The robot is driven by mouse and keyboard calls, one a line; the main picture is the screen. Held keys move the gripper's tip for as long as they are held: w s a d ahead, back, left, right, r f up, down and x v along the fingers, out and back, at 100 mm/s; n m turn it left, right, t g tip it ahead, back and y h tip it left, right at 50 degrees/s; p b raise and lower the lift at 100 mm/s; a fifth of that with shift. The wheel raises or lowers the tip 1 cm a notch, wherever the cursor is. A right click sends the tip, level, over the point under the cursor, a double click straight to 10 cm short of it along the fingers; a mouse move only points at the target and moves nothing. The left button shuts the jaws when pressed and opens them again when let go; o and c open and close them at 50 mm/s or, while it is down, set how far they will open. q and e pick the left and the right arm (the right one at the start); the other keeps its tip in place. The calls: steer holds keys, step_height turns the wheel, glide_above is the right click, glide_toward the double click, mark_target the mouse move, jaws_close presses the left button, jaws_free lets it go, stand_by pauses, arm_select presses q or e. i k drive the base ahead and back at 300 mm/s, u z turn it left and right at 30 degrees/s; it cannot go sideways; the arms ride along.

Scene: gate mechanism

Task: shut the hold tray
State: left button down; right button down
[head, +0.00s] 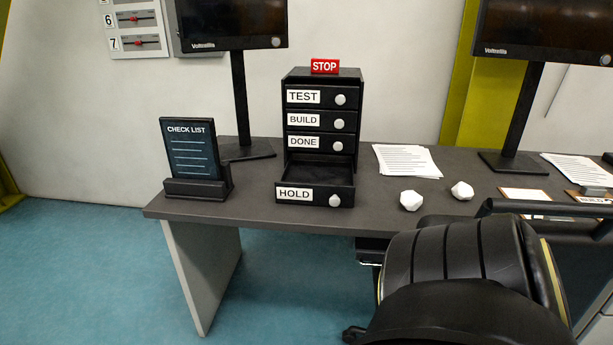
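The hold tray (315,195) is the lowest drawer of a small black drawer unit (320,78) on the desk. It is pulled out toward me, and its inside shows as empty. It has a white HOLD label and a round light knob (334,200) on its front. The TEST (321,96), BUILD (321,120) and DONE (321,143) drawers above it are shut. Neither of my grippers is in the head view.
A checklist stand (195,155) is left of the drawers. Two white faceted pieces (411,200) (462,190) and papers (406,161) lie to the right. A black chair (465,270) stands in front at the right. Monitor stands (240,105) rise behind.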

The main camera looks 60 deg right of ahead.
mark_target(308, 179)
steer(key=z, duration=0.85)
steer(key=i, duration=1)
steer(key=z, duration=1.05)
